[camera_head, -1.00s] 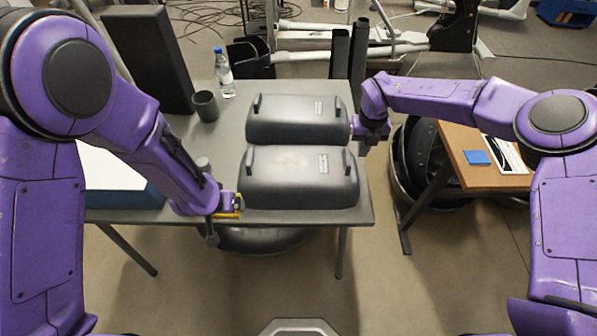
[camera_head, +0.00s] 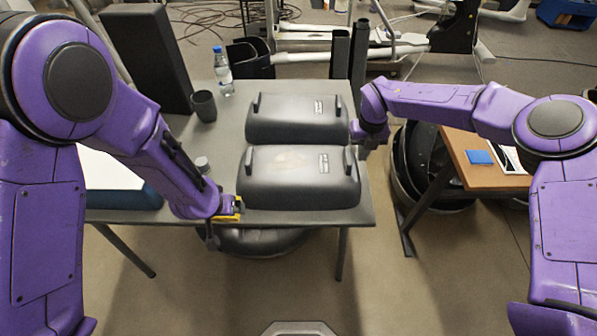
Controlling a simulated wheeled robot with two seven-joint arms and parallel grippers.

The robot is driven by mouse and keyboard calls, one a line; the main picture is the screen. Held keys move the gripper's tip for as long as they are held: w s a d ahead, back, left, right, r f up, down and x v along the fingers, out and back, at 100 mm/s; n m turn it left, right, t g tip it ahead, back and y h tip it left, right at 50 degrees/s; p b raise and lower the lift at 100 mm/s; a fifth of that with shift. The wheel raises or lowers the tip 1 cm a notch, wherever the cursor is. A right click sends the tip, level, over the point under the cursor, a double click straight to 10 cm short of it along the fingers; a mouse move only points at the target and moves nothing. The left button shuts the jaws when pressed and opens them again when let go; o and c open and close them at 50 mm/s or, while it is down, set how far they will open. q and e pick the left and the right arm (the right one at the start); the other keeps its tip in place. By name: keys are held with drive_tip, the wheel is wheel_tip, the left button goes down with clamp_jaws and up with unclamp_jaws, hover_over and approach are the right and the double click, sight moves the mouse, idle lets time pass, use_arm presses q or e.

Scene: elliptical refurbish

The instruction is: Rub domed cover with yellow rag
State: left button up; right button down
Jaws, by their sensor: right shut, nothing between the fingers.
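Two dark grey domed covers lie one behind the other on the grey table. The near cover (camera_head: 297,182) has a faint pale patch on top, and the far cover (camera_head: 297,115) is just behind it. A bit of the yellow rag (camera_head: 229,217) shows at the table's front edge, left of the near cover. My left gripper (camera_head: 238,206) is at the rag, close to the near cover's left end; its fingers are mostly hidden. My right gripper (camera_head: 357,131) is shut and empty, by the right ends of the covers.
A dark cup (camera_head: 204,106) and a water bottle (camera_head: 223,74) stand at the table's back left. A blue box (camera_head: 130,198) with a white top is on the left. A wooden table (camera_head: 485,172) with a blue pad (camera_head: 479,157) stands at the right.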

sight(312, 163)
use_arm(q)
drive_tip(key=shift+f+b, duration=1.25)
drive_tip(key=shift+f, duration=0.05)
use_arm(e)
drive_tip(key=shift+f, duration=1.65)
